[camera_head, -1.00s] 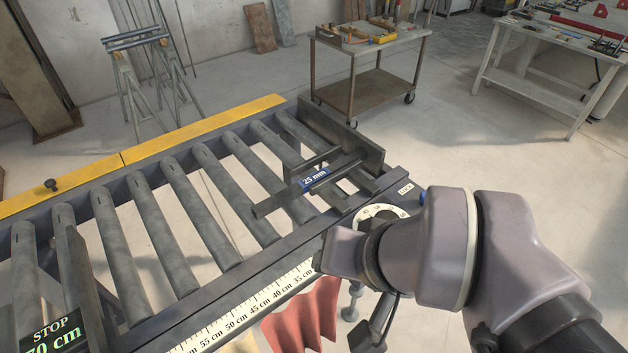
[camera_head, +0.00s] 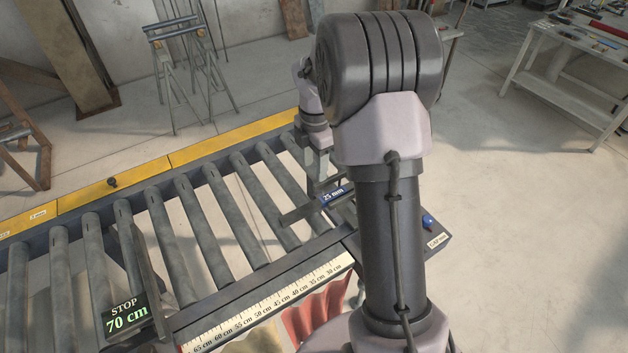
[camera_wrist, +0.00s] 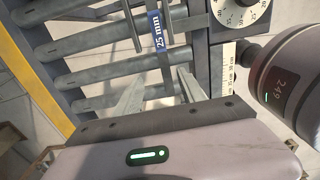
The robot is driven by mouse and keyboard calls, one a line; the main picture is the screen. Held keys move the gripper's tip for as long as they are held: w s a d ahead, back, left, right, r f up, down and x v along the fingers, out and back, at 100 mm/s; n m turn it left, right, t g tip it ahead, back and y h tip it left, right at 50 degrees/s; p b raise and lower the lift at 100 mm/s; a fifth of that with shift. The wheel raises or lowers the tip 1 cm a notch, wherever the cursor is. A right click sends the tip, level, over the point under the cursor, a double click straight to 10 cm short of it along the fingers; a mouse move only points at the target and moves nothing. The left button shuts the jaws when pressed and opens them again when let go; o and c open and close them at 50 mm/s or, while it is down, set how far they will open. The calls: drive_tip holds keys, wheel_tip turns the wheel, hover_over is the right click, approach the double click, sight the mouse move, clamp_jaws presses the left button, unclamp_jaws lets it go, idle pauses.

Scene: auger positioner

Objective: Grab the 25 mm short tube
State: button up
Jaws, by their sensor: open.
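In the wrist view the tube (camera_wrist: 157,63) runs up the picture under that label (camera_wrist: 158,32). My gripper (camera_wrist: 160,78) is open, with one finger on each side of the tube's near part and a visible gap to it. In the head view my gripper (camera_head: 322,180) is over the far end of the rollers, partly hidden by my arm. I cannot tell its exact height over the tube.
Dark plates (camera_wrist: 136,25) stand close beside the labelled part of the tube. A white dial (camera_wrist: 235,12) and a centimetre scale (camera_head: 270,305) line the conveyor's near rail. A stop plate marked 70 cm (camera_head: 126,313) stands at left. A yellow rail (camera_head: 150,178) runs behind.

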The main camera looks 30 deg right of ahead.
sight(319, 201)
drive_tip(key=f+b, duration=0.1)
drive_tip(key=f, duration=0.3)
drive_tip(key=f+b, duration=0.1)
drive_tip(key=f, duration=0.4)
drive_tip(key=d+f, duration=0.1)
drive_tip(key=f, duration=0.4)
drive_tip(key=shift+s+f+b, duration=0.15)
drive_tip(key=shift+s+b, duration=0.2)
drive_tip(key=shift+b, duration=0.05)
clamp_jaws()
idle(0.4)
